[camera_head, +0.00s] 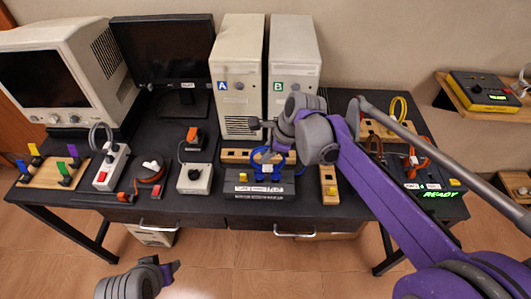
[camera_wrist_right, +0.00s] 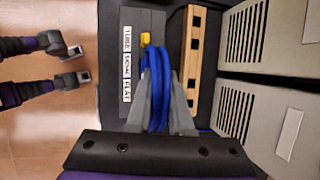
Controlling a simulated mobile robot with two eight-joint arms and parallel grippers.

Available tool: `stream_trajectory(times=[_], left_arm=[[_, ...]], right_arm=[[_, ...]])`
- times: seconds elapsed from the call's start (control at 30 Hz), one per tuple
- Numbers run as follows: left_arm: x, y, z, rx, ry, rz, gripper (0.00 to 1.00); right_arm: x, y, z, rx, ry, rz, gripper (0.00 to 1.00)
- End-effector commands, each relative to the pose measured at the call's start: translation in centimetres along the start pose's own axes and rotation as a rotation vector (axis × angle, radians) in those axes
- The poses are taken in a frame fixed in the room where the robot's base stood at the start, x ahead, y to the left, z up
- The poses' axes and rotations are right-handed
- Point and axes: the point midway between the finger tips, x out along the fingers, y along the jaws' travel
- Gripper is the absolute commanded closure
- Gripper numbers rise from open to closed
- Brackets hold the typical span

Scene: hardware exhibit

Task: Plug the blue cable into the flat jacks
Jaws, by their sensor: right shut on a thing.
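The blue cable (camera_head: 260,166) is a bundle of loops at the dark jack box (camera_head: 232,188), in front of the two towers. In the wrist view the blue cable (camera_wrist_right: 163,70) stands between the fingers of my right gripper (camera_wrist_right: 161,105), which is shut on it. The head view shows my right gripper (camera_head: 272,142) above the box from the right. White labels, one reading FLAT (camera_wrist_right: 127,89), line the box's edge; the cable and fingers hide the jacks beside it. My left gripper (camera_head: 168,270) is low in front of the table; its jaw gap is unclear.
A wooden block with square holes (camera_wrist_right: 192,60) lies behind the box, close to computer towers A (camera_head: 237,70) and B (camera_head: 293,60). A grey switch box (camera_head: 195,178) stands to the left and a small wooden block (camera_head: 328,182) to the right. The table's front edge is near.

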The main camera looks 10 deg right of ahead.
Motion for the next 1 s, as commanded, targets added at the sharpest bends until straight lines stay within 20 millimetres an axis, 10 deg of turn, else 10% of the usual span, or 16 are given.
stream_trajectory(times=[1.0], left_arm=[[0.37,0.0,0.3,0.0,-0.002,0.0,0.5]], right_arm=[[0.62,0.15,-0.25,0.0,0.0,0.0,1.0]])
